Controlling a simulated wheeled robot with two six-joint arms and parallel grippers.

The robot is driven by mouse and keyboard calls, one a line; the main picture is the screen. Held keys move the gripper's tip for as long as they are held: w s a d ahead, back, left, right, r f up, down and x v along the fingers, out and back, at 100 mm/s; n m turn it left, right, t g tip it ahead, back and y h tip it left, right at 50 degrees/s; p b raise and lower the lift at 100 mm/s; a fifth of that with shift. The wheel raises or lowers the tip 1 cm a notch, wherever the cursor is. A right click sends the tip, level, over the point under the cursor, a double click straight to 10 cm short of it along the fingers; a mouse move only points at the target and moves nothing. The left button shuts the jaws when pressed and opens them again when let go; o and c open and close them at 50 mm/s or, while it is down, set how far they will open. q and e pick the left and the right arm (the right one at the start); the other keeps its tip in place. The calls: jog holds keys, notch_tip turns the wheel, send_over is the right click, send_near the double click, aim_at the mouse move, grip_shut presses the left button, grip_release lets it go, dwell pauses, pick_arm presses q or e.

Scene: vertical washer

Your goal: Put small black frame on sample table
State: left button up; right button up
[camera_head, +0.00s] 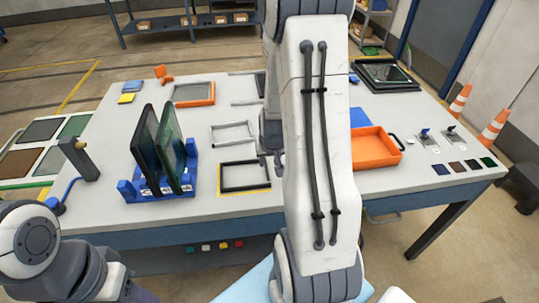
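A small black frame (245,177) lies flat on the light grey table top (340,210), inside a yellow marked outline. My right arm crosses the middle of the view and hides part of the table behind it. My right gripper (272,160) shows only in part beside the arm, near the frame's right end. I cannot tell whether it touches the frame or whether its fingers are open. My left arm shows at the lower left, but its gripper is out of view.
A blue rack (157,187) holds upright dark panels left of the frame. A pale frame (232,132) and an orange-edged tray (194,94) lie farther back. An orange bin (374,147) stands right of my arm. Orange cones (493,128) stand beyond the table's right edge.

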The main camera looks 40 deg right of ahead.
jog(key=s+a+r+n+y+p, duration=0.1)
jog(key=a+r+n, duration=0.15)
jog(key=a, duration=0.55)
jog(key=s+a+r+n+g+y, duration=0.1)
jog(key=s+a+r+n, duration=0.1)
jog(key=a+r, duration=0.35)
jog(key=s+a+r+n+y+p, duration=0.1)
jog(key=a+r+n, duration=0.15)
jog(key=a, duration=0.75)
jog(key=s+a+r+n+g, duration=0.1)
jog(key=s+a+r+n, duration=0.1)
jog(key=s, duration=0.5)
jog(key=s+a+r+n+g, duration=0.2)
jog(key=s+a+n, duration=0.2)
jog(key=s+a, duration=0.3)
jog(key=shift+s+r+n, duration=0.25)
jog(key=shift+s+n, duration=0.1)
jog(key=shift+n, duration=0.05)
